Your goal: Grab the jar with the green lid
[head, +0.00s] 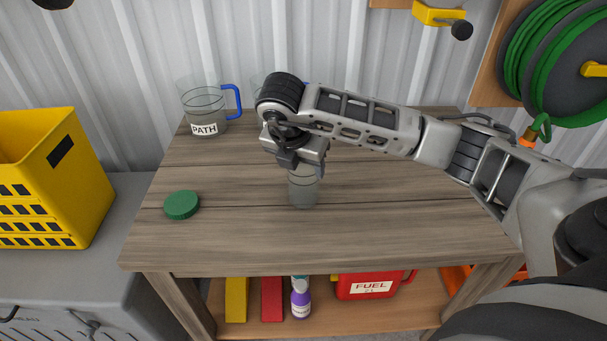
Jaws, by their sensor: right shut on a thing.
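A clear glass jar (304,190) stands upright on the wooden workbench, right of its middle-left. My right gripper (302,168) is shut on it from above, and the gripper hides the jar's top. No lid can be seen on the jar, though its rim is hidden. A green round lid (181,205) lies flat on the bench at the left, apart from the jar. My left gripper does not show.
A clear mug (206,108) with a blue handle, labelled PATH, stands at the back left of the workbench (400,235). Another clear vessel (257,88) is partly hidden behind my arm. A yellow crate (90,190) stands left of the bench. The bench's front is mostly clear.

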